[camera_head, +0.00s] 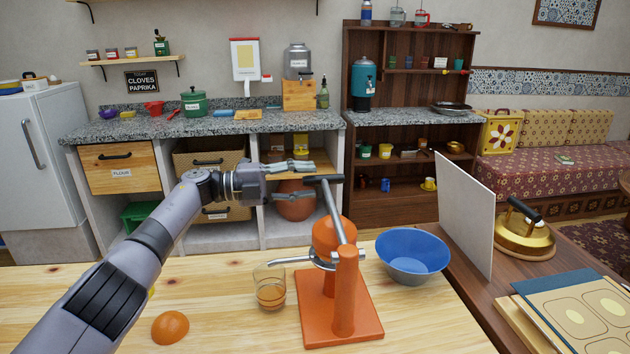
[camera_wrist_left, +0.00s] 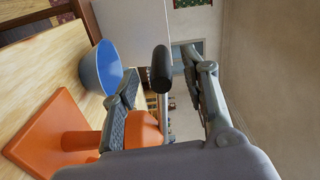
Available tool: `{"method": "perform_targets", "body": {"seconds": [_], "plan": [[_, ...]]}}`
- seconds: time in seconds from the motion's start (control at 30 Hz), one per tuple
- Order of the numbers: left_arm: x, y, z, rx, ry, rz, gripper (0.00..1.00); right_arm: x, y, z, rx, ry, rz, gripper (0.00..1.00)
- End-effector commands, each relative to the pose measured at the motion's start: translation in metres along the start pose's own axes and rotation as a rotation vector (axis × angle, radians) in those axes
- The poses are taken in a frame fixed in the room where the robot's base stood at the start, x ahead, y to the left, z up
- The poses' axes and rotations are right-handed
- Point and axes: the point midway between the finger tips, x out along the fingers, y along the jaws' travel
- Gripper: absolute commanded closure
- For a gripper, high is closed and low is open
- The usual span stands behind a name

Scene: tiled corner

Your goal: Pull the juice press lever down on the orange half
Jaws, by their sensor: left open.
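The orange juice press (camera_head: 341,310) stands on the wooden table. Its metal lever (camera_head: 335,215) points up, with a black handle (camera_head: 324,179) at its top. My left gripper (camera_head: 313,180) is open, its fingers level with the handle. In the left wrist view the handle (camera_wrist_left: 160,68) shows between the open fingers (camera_wrist_left: 165,92), with no clear contact. An orange half (camera_head: 170,327) lies dome up on the table at the left. I cannot tell whether another half sits in the press under its orange head (camera_head: 335,236). My right gripper is not in view.
A glass (camera_head: 270,287) with some amber content stands just left of the press. A blue bowl (camera_head: 412,252) stands close on its right. A pale upright panel (camera_head: 466,215) rises beyond the bowl. The table front is mostly clear.

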Motion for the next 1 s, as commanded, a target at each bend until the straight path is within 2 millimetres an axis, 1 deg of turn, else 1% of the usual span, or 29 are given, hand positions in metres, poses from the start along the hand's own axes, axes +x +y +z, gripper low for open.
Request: {"method": "perform_targets", "body": {"seconds": [0.03, 0.2, 0.3, 0.4, 0.6, 0.83, 1.0], "plan": [[-0.013, 0.001, 0.001, 0.000, -0.004, 0.001, 0.59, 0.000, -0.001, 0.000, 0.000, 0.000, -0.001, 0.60], [-0.050, 0.001, 0.001, -0.001, -0.004, 0.000, 0.59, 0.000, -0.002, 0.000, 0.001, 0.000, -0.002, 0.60], [-0.068, 0.000, 0.001, -0.001, -0.003, -0.001, 0.59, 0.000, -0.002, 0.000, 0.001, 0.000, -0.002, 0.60], [-0.080, 0.000, 0.001, -0.001, -0.004, -0.001, 0.59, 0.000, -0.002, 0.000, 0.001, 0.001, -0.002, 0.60], [-0.090, 0.000, 0.001, -0.001, -0.001, 0.000, 0.59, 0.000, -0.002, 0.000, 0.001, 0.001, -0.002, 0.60], [-0.091, 0.000, 0.001, -0.001, -0.001, 0.000, 0.59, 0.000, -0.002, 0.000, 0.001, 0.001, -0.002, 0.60], [-0.090, 0.001, 0.001, -0.001, -0.001, 0.000, 0.71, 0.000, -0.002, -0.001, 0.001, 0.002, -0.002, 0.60]]}}
